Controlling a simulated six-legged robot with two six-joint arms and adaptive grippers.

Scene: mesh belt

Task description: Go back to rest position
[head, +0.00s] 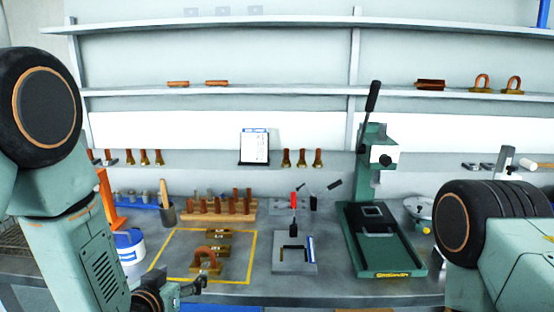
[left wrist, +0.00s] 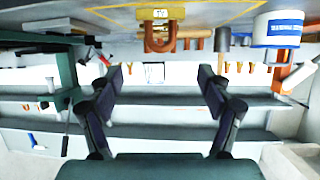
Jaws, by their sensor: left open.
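My left gripper (head: 188,288) is low at the front edge of the bench, just in front of the yellow-taped area. In the left wrist view, which shows the scene upside down, its two dark fingers (left wrist: 160,78) are spread apart with nothing between them. A brass-and-copper piece with a curved handle (head: 206,262) lies inside the yellow outline, close behind the gripper and apart from it. It also shows in the left wrist view (left wrist: 160,36). My right arm comes in at the right; its gripper is out of view.
A green lever press (head: 385,264) stands right of centre. A grey fixture (head: 294,267) stands left of it. A wooden rack of copper pieces (head: 218,216) is behind the yellow outline (head: 254,250). A white-and-blue tub (head: 130,246) is at left. Shelves (head: 220,91) line the wall.

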